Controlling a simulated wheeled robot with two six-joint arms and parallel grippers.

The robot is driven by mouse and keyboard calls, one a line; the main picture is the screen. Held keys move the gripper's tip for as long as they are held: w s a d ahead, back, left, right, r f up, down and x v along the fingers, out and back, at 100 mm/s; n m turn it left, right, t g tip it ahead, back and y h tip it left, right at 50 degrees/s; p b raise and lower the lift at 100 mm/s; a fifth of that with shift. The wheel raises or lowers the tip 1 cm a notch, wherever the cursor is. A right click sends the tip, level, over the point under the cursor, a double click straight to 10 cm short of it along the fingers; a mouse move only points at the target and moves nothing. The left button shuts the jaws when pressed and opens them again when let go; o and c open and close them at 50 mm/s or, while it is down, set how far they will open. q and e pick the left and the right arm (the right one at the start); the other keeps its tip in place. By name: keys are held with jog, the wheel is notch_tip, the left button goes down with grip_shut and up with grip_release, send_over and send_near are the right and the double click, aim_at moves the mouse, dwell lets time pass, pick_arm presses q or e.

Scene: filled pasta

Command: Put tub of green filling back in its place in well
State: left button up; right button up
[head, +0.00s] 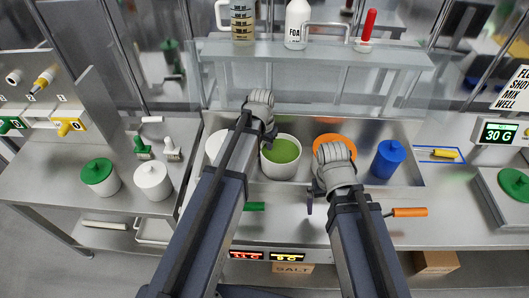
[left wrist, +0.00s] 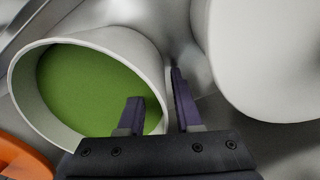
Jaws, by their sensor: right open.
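The tub of green filling (head: 282,158) is a white round tub, open at the top, in the steel well (head: 408,128). It stands between a white tub and an orange-topped one. My left gripper (head: 267,140) is at its back left rim. In the left wrist view the tub (left wrist: 38,110) shows its green filling, with one finger of my left gripper (left wrist: 157,105) over the inside and the other outside the wall. The fingers stand apart with the rim between them and seem clear of it. My right gripper (head: 316,192) is open and empty in front of the orange-topped tub.
The white tub (head: 215,145), orange-topped tub (head: 335,140) and blue-lidded tub (head: 389,158) share the well. A green-lidded tub (head: 100,176) and a white-lidded tub (head: 152,180) stand on the left counter. An orange-handled tool (head: 408,212) lies at the front right. A shelf (head: 315,52) runs behind.

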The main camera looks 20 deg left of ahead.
pick_arm(q)
notch_tip(320, 180, up, 12)
jog(key=p, duration=1.1)
jog(key=s+d+m+y, duration=0.1)
jog(key=s+d, duration=0.9)
jog(key=s, duration=0.5)
jog(key=shift+s+d+m+y, duration=0.15)
jog(key=shift+m+y, duration=0.15)
pick_arm(e)
notch_tip(320, 180, up, 12)
jog(key=shift+f, duration=0.15)
pick_arm(q)
jog(key=shift+f, duration=0.1)
pick_arm(e)
jog(key=shift+s, duration=0.1)
